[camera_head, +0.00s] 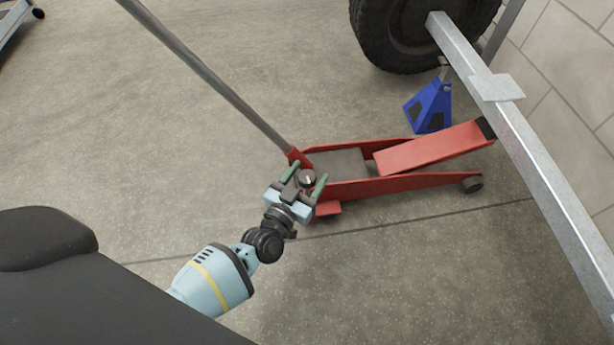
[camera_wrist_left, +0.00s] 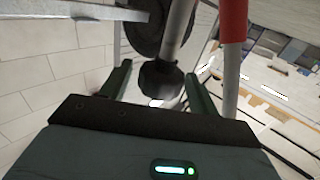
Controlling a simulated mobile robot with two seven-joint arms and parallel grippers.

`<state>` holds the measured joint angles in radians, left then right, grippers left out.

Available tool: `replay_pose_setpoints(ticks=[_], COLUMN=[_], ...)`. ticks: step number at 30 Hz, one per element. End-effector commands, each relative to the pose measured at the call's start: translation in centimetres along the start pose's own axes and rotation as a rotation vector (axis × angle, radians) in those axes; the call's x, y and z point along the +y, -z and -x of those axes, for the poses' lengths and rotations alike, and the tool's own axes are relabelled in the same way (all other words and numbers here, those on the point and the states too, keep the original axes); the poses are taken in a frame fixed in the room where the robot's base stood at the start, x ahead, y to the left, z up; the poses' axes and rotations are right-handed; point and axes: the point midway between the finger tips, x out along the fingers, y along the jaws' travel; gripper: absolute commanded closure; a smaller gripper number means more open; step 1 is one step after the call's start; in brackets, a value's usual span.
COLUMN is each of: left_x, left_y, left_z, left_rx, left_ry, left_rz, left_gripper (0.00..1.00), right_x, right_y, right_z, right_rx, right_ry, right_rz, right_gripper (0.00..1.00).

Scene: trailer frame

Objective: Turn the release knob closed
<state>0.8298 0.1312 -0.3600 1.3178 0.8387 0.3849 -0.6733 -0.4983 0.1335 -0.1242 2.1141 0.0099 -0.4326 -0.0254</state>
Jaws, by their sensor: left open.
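The release knob (camera_head: 308,179) is a small dark round knob at the rear end of the red floor jack (camera_head: 420,186). It also shows as a dark knob in the left wrist view (camera_wrist_left: 160,80). My left gripper (camera_head: 306,178) is open, with its two green fingers on either side of the knob. In the left wrist view the fingers of my left gripper (camera_wrist_left: 158,84) stand apart, with the knob between them. I cannot tell whether either finger touches it. My right gripper is not in view.
The long grey jack handle (camera_head: 210,78) rises from the jack's rear toward the upper left. A blue jack stand (camera_head: 430,106), a tyre (camera_head: 385,30) and a metal trailer beam (camera_head: 540,165) are at the right. The concrete floor left of the jack is clear.

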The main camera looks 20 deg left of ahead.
Motion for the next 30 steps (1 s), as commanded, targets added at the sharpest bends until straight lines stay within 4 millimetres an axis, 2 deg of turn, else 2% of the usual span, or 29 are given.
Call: replay_pose_setpoints(ticks=[6,16,17,30], left_x=[0.03,0.03,0.03,0.06], left_y=[-0.02,-0.03,-0.03,0.03], left_z=[-0.02,0.01,0.01,-0.02], left_rx=[-0.001,-0.001,-0.001,0.001], left_ry=[0.0,0.0,0.0,-0.128], left_rz=[0.0,0.0,0.0,-0.002], left_gripper=[0.39,0.81,0.82,0.82], right_x=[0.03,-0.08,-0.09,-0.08], right_y=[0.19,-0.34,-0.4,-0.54], right_z=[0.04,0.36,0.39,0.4], right_rx=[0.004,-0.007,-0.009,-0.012], right_ry=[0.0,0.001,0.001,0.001], right_rz=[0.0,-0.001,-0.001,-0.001], right_gripper=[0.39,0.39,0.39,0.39])
